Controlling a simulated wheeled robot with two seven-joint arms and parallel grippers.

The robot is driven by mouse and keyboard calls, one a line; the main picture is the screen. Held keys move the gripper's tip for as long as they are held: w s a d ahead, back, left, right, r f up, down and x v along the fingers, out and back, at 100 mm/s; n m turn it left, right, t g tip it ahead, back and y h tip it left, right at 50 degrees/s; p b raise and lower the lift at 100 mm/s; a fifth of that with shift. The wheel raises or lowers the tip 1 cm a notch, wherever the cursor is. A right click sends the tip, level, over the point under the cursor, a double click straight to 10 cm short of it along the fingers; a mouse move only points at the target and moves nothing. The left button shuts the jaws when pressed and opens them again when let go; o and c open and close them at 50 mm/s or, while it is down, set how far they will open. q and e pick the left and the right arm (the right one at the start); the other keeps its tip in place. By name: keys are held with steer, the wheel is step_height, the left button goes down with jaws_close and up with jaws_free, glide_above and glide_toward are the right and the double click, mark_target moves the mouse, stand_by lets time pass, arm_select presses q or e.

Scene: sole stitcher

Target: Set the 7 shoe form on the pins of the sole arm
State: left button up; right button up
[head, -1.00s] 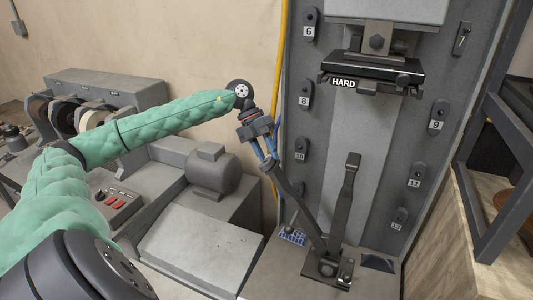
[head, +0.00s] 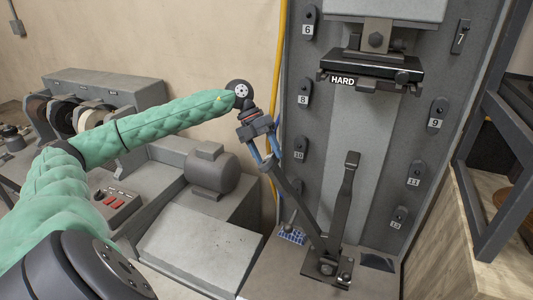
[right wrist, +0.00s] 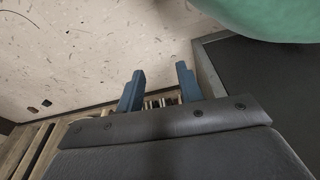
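A black tilted arm (head: 298,208) and a black upright bar (head: 345,195) rise from one base plate (head: 327,268) in the head view. I cannot make out pins on either. My left gripper (head: 270,161) has its blue fingers closed on both sides of the tilted arm's top end. A dark piece with the 7 label (head: 461,37) is at the panel's upper right; I cannot tell whether a shoe form hangs there. My right gripper (right wrist: 160,85) shows only in the right wrist view, its two blue fingers apart with nothing between them.
Numbered dark pieces, such as the 8 piece (head: 304,92) and the 9 piece (head: 437,112), hang on the grey panel. A HARD-marked black plate (head: 375,72) juts out above the bar. A grey motor (head: 210,172) and grinder bench (head: 105,90) stand left. A dark frame (head: 500,190) stands right.

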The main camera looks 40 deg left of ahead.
arm_select(q)
steer(key=shift+a, duration=0.1)
steer(key=b+v, duration=0.3)
steer(key=v, duration=0.4)
steer(key=shift+r, duration=0.3)
arm_select(e)
steer(key=w+a+r, duration=0.1)
steer(key=r, duration=0.4)
steer(key=w+a+r, duration=0.2)
steer(key=r, duration=0.4)
steer(key=shift+w+a+r+g, duration=0.25)
steer(key=shift+w+a+g, duration=0.05)
steer(key=shift+g, duration=0.1)
arm_select(q)
steer(key=shift+a, duration=0.1)
